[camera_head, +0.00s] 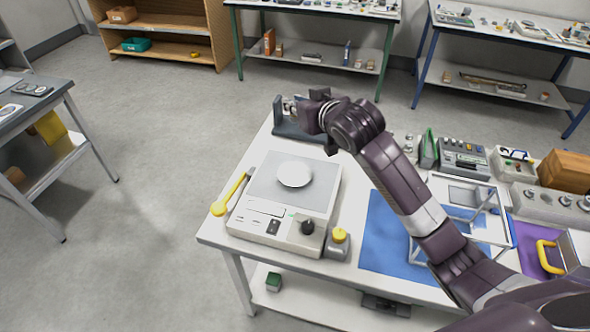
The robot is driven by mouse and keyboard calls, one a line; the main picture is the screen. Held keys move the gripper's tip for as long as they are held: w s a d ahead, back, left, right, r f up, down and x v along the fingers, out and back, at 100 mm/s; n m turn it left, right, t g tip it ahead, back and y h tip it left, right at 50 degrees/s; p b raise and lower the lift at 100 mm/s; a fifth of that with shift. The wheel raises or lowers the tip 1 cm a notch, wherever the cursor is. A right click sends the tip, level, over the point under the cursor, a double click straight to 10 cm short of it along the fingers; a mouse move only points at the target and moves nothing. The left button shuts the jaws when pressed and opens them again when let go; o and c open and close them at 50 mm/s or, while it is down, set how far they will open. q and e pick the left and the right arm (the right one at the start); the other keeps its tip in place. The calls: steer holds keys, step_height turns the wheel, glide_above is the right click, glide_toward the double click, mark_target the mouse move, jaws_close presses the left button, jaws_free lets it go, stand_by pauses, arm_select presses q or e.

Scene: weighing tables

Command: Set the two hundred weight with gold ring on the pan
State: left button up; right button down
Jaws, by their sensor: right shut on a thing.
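A pale balance (262,222) stands at the left of the white table, with a square grey pan (263,190) on top. A round white dish-like piece (295,173) sits on the pan. A dark rack (290,130) with small metal pieces, too small to identify, stands behind the balance. My right gripper (311,112) is at the right of this rack, behind the pan and apart from it. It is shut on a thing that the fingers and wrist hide. I cannot make out a gold ring. My left gripper is out of view.
A yellow-handled tool (230,194) lies left of the balance. A yellow-capped container (339,240) stands at its front right. A blue mat (383,240) with a white frame (463,195) lies to the right, partly under my arm. Boxes and instruments (463,157) line the back right.

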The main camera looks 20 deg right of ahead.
steer(key=shift+f+p, duration=1.05)
steer(key=shift+f, duration=8.7)
steer(key=c, duration=1.8)
jaws_free()
steer(key=shift+s, duration=0.1)
steer(key=b+v, duration=0.1)
steer(key=v, duration=1.1)
steer(key=shift+f, duration=0.1)
